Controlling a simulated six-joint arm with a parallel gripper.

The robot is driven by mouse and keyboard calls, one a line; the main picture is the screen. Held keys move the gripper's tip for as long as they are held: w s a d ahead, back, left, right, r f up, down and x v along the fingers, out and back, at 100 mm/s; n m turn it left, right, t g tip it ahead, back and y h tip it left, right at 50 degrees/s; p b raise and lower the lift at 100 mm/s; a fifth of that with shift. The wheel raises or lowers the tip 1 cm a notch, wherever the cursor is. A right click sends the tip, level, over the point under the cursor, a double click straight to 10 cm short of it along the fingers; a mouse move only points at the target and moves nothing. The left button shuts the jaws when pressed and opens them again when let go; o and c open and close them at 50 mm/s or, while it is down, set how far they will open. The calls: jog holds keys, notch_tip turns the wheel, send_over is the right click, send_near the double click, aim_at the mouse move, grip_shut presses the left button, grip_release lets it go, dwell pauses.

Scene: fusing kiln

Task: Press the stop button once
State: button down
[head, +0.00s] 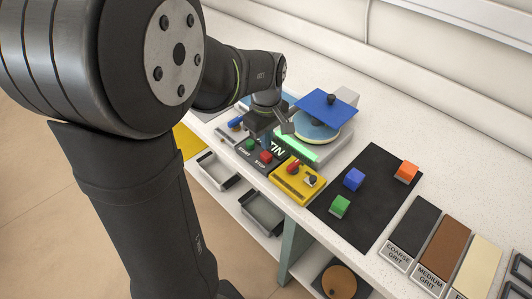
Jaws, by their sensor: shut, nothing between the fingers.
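The red stop button (265,157) sits on a dark panel (258,162) with the printed words START and STOP. A green start button (249,144) is beside it, to the upper left. My gripper (266,137) is shut and empty, and appears just above and behind the two buttons in the head view. It looks apart from the red button, but the exact gap cannot be told from this angle. The fingertips are small and dark here and partly blend into the machine behind.
Behind stands a machine with a green lit strip (296,147) and a blue plate (325,104). A yellow box (298,184) with red and black knobs is close on the right. A black mat (372,183) holds blue, green and orange cubes. Grit blocks lie farther right.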

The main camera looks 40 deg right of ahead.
aim_at(266, 154)
jog(key=shift+r, duration=2)
